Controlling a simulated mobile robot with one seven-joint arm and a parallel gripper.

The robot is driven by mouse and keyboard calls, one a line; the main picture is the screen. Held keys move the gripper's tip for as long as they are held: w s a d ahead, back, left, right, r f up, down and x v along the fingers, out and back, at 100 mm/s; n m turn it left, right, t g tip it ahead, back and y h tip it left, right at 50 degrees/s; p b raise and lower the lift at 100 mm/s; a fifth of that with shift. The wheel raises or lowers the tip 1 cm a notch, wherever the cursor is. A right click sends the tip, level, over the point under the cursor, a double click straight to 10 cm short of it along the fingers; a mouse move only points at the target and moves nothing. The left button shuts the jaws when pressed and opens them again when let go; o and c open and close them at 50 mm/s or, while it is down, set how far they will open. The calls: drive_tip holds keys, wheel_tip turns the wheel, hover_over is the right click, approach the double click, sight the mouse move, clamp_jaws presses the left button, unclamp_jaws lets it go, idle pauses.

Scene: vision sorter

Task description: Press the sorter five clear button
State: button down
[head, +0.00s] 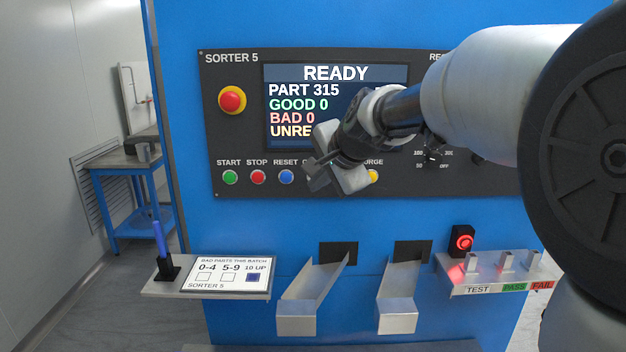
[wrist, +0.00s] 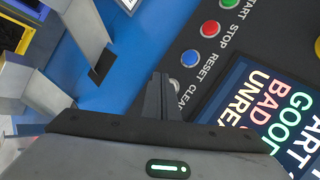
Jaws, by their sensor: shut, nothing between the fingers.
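The Sorter 5 panel (head: 225,135) is black, with a screen (head: 335,90) reading READY, PART 315, GOOD 0, BAD 0. A button row below holds green START (head: 230,177), red STOP (head: 258,177), blue RESET (head: 286,177) and a yellow button (head: 373,176). The clear button is hidden behind my gripper (head: 316,178) in the head view. In the wrist view the pale clear button (wrist: 174,86) shows partly, beside the fingertips of my gripper (wrist: 157,78). The gripper is shut and empty, close to the panel. I cannot tell whether it touches the button.
A red emergency knob (head: 232,100) sits left of the screen.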

drive_tip(key=s+b, duration=0.1)
drive_tip(key=s, duration=0.4)
idle(0.3)
idle(0.4)
drive_tip(key=s+d+f+n+g+h, duration=0.1)
drive_tip(key=s+d+f+n, duration=0.3)
drive_tip(key=s, duration=0.6)
drive_tip(key=s+d+f+n+g+h, duration=0.1)
drive_tip(key=s+d+f+n+h, duration=0.2)
drive_tip(key=s, duration=0.6)
drive_tip(key=s+d+f+n+g, duration=0.1)
drive_tip(key=s+d+f+n, duration=0.4)
drive_tip(key=s, duration=0.5)
wheel_tip(320, 180, up, 14)
drive_tip(key=w+m+p, duration=0.1)
drive_tip(key=p, duration=1.1)
drive_tip(key=shift+d, duration=0.1)
